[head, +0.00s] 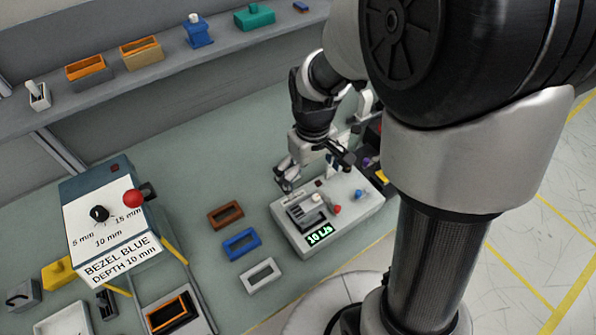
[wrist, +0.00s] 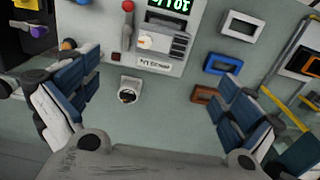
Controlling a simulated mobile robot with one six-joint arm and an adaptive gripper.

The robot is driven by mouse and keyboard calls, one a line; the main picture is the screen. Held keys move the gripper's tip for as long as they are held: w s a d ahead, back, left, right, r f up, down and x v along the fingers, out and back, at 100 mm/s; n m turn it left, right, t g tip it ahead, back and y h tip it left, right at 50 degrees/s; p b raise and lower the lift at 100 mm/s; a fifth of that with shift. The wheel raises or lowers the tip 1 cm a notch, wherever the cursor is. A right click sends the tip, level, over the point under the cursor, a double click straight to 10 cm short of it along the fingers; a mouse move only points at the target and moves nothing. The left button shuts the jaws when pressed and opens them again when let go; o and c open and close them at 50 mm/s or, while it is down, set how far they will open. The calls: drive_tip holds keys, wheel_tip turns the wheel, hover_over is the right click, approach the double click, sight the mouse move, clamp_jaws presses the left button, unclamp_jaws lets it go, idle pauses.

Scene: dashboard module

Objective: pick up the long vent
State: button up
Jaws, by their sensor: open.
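My gripper (head: 312,165) hangs above the table at the back edge of a grey console with a green "10 L/s" display. Its jaws are wide apart and empty; both blue-padded fingers show in the wrist view (wrist: 150,92). A dark slotted piece (head: 307,215) on the console's top looks like a vent; it also shows in the wrist view (wrist: 180,44), ahead of the fingers. I cannot tell whether it is the long vent. A small white piece with a dark round top (wrist: 130,90) stands beside the console, between the fingers in the wrist view.
The console (head: 345,222) bears red and white knobs. Brown (head: 226,214), blue (head: 242,243) and white (head: 261,275) frames lie left of it. A "BEZEL BLUE" box (head: 110,225) stands further left. A shelf (head: 140,80) with several parts runs along the back.

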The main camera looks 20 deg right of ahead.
drive_tip(key=b, duration=0.2)
hover_over(307, 206)
wheel_tip(307, 206, down, 9)
drive_tip(key=shift+w+d+f, duration=0.1)
drive_tip(key=shift+d, duration=0.05)
drive_tip(key=shift+a+f+b, duration=0.2)
drive_tip(key=shift+f+b, duration=0.3)
drive_tip(key=shift+f, duration=2.1)
drive_tip(key=c, duration=1.3)
drive_tip(key=shift+r, duration=0.15)
